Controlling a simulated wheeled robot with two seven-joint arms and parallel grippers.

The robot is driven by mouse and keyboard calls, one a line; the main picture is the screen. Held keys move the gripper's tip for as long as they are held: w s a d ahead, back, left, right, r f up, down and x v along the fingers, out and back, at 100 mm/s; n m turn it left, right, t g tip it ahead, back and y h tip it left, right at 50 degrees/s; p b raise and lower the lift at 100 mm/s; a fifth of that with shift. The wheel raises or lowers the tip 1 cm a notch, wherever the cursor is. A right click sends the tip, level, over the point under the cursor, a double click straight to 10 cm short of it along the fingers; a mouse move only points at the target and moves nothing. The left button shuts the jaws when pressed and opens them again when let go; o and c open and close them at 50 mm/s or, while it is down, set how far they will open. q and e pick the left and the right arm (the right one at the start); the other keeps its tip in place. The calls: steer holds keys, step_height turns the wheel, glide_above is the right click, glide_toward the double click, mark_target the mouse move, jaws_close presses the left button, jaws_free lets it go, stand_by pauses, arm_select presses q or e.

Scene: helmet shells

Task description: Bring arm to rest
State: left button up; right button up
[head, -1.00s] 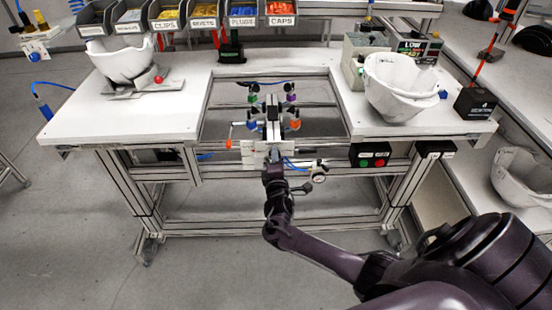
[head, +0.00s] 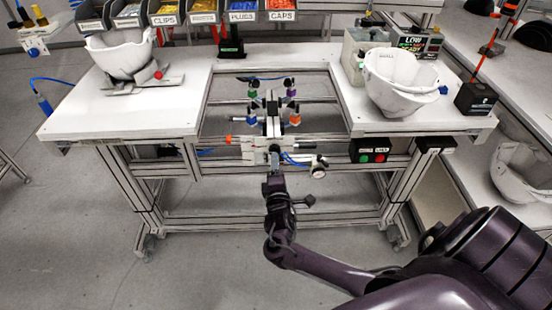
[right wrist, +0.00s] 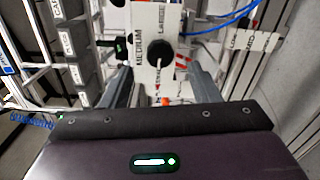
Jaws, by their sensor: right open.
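My right gripper (head: 275,152) is open and empty in the head view, just in front of the white plate (head: 252,151) of the fixture in the bench's middle opening. In the right wrist view its two grey fingers (right wrist: 164,82) stand apart. A black round knob (right wrist: 159,53) shows between and beyond them on the white plate, which is lettered MEDIUM and LARGE. The fingers do not appear to touch the knob. My right arm reaches in from the lower right of the head view. My left gripper is not in view.
A white helmet shell (head: 121,55) sits on a stand at the bench's left, another (head: 395,85) at its right. A box with red and green buttons (head: 372,151) hangs at the front edge. Parts bins (head: 205,14) line the back. The floor before the bench is clear.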

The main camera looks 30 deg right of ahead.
steer(key=shift+v, duration=0.85)
